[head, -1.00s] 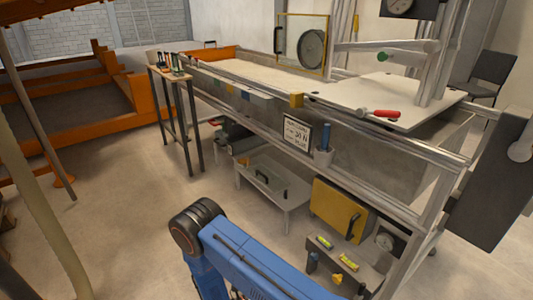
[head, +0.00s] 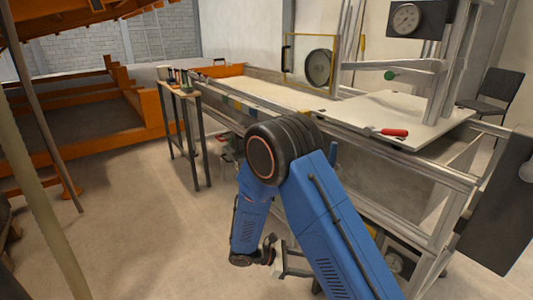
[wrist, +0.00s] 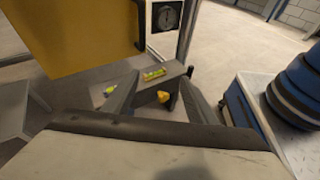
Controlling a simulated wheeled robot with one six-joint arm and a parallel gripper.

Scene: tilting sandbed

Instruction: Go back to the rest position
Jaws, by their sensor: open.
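My gripper (wrist: 161,78) shows in the wrist view with its two dark fingers spread apart and nothing held between them. Beyond the fingers is a low grey shelf with a yellow spirit level (wrist: 153,75) on it and a small yellow-orange piece (wrist: 164,97) at its front. In the head view my blue arm is bent, with its elbow raised high and its forearm hanging down to the left. The gripper end is low, in front of the sandbed frame (head: 455,176), and its fingers are hard to make out there.
A yellow case (wrist: 75,35) is close at upper left in the wrist view, with a dial (wrist: 166,16) behind it. A red-handled tool (head: 392,132) lies on the white board (head: 425,112). A narrow side table (head: 180,92) stands left of the sandbed. Open floor (head: 140,235) lies at left.

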